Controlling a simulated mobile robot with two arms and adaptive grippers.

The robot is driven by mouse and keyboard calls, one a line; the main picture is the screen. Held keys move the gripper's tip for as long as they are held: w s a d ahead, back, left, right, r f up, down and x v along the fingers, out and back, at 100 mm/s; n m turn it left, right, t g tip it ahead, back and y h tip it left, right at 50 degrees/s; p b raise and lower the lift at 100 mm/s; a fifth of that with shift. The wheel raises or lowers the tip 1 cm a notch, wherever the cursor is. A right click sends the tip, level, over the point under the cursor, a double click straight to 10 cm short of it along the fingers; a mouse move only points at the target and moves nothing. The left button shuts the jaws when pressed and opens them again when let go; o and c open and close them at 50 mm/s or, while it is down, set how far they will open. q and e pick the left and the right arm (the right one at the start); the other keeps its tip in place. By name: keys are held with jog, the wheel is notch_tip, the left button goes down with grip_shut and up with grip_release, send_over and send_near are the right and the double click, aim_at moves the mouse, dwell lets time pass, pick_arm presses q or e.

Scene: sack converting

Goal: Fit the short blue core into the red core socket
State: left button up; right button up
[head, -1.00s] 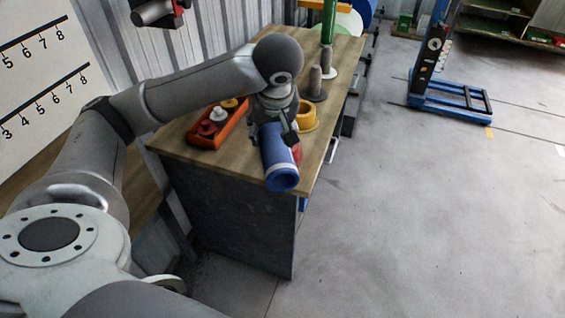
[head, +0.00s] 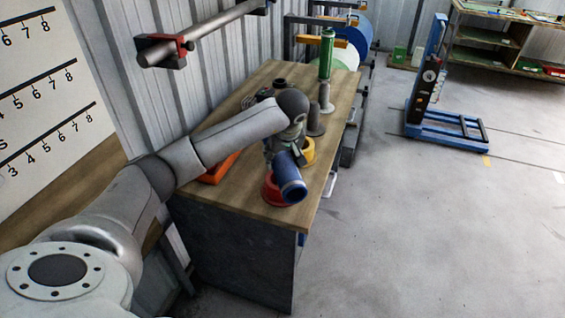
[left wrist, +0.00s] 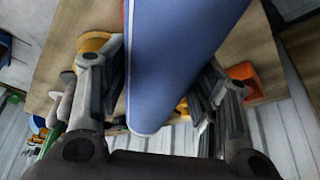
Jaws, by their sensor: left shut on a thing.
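The blue core (head: 289,177) is held tilted, its open end facing the camera, near the table's front right corner. My left gripper (head: 284,157) is shut on it. In the left wrist view the blue core (left wrist: 180,55) fills the middle, with a finger on each side. The red core socket (head: 272,191) stands on the table just behind and below the core, which partly hides it. The core looks to be above or in front of the socket, not in it; whether they touch I cannot tell. My right gripper is not in view.
A yellow socket (head: 308,153) stands close behind the core. An orange tray (head: 218,169) lies to the left, partly behind my arm. A grey cone (head: 315,121) and a green post (head: 326,55) stand further back. The wooden table (head: 243,205) is bare at its front left.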

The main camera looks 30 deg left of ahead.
pick_arm(q)
jog(key=shift+w+a+f, duration=0.15)
jog(key=shift+w+f, duration=0.15)
notch_tip(320, 180, down, 3)
jog(key=shift+w+f+p, duration=0.1)
jog(key=shift+f+p, duration=0.05)
jog(key=shift+p, duration=0.65)
jog(key=shift+f, duration=0.15)
jog(key=shift+f+b, duration=0.4)
jog(key=shift+b, duration=0.1)
jog(key=o, duration=1.3)
jog(key=shift+r, duration=0.1)
